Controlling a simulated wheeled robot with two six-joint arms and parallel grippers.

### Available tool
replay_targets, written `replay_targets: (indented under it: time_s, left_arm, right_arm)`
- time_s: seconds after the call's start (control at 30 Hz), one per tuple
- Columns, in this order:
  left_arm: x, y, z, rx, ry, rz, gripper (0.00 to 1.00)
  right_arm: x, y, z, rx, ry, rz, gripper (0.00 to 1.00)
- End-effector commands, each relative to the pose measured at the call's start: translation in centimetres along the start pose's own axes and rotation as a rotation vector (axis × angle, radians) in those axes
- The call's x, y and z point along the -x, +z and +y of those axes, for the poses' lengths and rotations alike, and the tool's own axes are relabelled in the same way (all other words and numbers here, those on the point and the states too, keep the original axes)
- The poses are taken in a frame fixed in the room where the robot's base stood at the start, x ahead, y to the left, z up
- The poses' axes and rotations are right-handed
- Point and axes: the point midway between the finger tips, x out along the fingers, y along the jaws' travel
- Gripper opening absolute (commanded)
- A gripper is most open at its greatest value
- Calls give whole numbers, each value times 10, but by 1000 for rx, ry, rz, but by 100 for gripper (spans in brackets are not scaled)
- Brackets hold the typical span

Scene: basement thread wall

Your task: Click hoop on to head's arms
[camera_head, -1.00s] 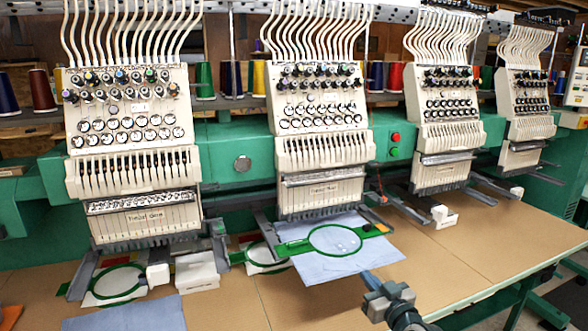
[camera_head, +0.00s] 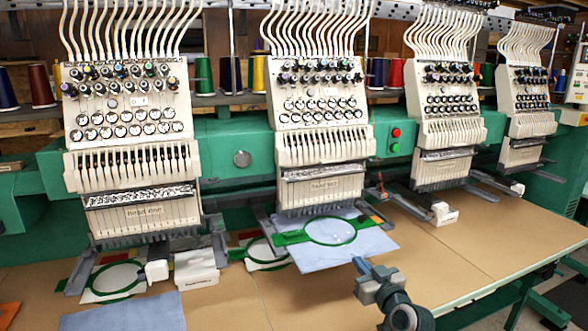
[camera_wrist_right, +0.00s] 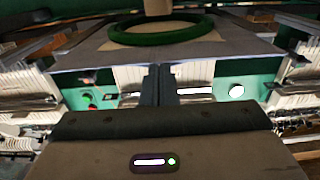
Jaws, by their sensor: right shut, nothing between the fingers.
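A green hoop (camera_head: 331,230) with pale blue cloth (camera_head: 320,259) in it lies under the second machine head (camera_head: 320,120). Its green side brackets reach toward the head's grey arms (camera_head: 262,222); I cannot tell whether they are clicked on. My right gripper (camera_head: 361,265) is shut and empty, at the cloth's front edge, in front of the hoop. In the right wrist view the shut fingers (camera_wrist_right: 158,83) point at the cloth's edge, with the hoop (camera_wrist_right: 160,30) beyond; contact is unclear. My left gripper is out of view.
Another hoop (camera_head: 112,278) sits under the left head, beside white blocks (camera_head: 194,268). A folded blue cloth (camera_head: 122,312) lies at the front left. One more hoop (camera_head: 264,252) lies left of the blue cloth. The brown table (camera_head: 490,240) is clear at right.

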Motion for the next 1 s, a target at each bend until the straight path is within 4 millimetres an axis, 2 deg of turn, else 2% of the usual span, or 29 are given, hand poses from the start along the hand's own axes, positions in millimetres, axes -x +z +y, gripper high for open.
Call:
replay_targets:
  time_s: [1.0]
  left_arm:
    - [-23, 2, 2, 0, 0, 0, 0]
  right_arm:
    - [-51, 1, 0, 0, 0, 0, 0]
